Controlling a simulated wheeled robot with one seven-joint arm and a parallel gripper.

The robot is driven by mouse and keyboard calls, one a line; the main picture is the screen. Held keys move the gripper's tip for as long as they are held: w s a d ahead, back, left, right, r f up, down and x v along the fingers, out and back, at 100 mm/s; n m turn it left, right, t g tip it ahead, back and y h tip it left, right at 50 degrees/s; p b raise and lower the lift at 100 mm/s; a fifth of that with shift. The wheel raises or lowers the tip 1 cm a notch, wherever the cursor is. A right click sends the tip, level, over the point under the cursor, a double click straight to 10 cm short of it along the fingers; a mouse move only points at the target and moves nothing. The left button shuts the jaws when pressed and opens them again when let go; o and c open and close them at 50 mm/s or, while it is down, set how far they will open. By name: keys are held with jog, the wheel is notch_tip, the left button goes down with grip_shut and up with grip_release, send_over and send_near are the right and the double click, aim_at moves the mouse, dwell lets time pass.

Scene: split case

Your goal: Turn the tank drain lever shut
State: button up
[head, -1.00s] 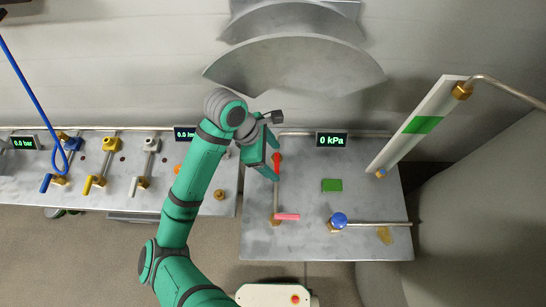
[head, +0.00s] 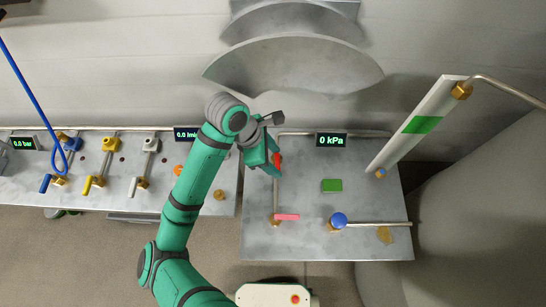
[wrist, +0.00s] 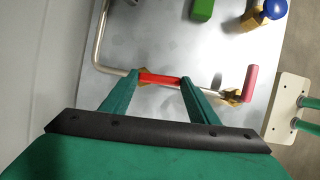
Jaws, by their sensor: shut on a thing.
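A red lever handle (head: 278,160) is on a thin grey pipe at the left side of the right-hand metal bench. My gripper (head: 274,161) reaches down over it from the left. In the wrist view, the red handle (wrist: 160,78) spans the space between my two green fingertips (wrist: 160,82), and my gripper is shut on it. A brass fitting shows partly behind it. A pink lever handle (head: 287,217) sits on a brass valve at the front of the same pipe; it also shows in the wrist view (wrist: 249,83). No label shows which lever is the tank drain.
A green block (head: 332,186) and a blue knob (head: 339,219) are to the right on the bench. A display (head: 332,140) reading 0 kPa stands behind. A sloped gauge (head: 422,125) with a green band rises at right. Several other valves line the left bench.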

jog(key=n, duration=0.2)
jog(key=d+n+t, duration=0.1)
jog(key=n, duration=0.1)
jog(key=shift+s+d+t, duration=0.1)
jog(key=shift+t, duration=0.2)
jog(key=n, duration=0.1)
jog(key=d+n+t, duration=0.1)
jog(key=n, duration=0.1)
jog(key=n+y, duration=0.1)
jog(key=shift+w+d, duration=0.15)
jog(key=shift+w, duration=0.1)
jog(key=n, duration=0.2)
jog(key=w+d+n+t+y, duration=0.1)
jog(key=n, duration=0.1)
jog(key=n+y, duration=0.1)
jog(key=n, duration=0.1)
jog(key=shift+w+d, duration=0.15)
jog(key=shift+w+n+t+y, duration=0.15)
jog(key=shift+n+y, duration=0.2)
jog(key=shift+n, duration=0.4)
jog(key=shift+w+n+t+y, duration=0.15)
jog(key=shift+n+y, duration=0.2)
jog(key=shift+n, duration=0.4)
jog(key=o, duration=1)
jog(key=shift+o, duration=0.2)
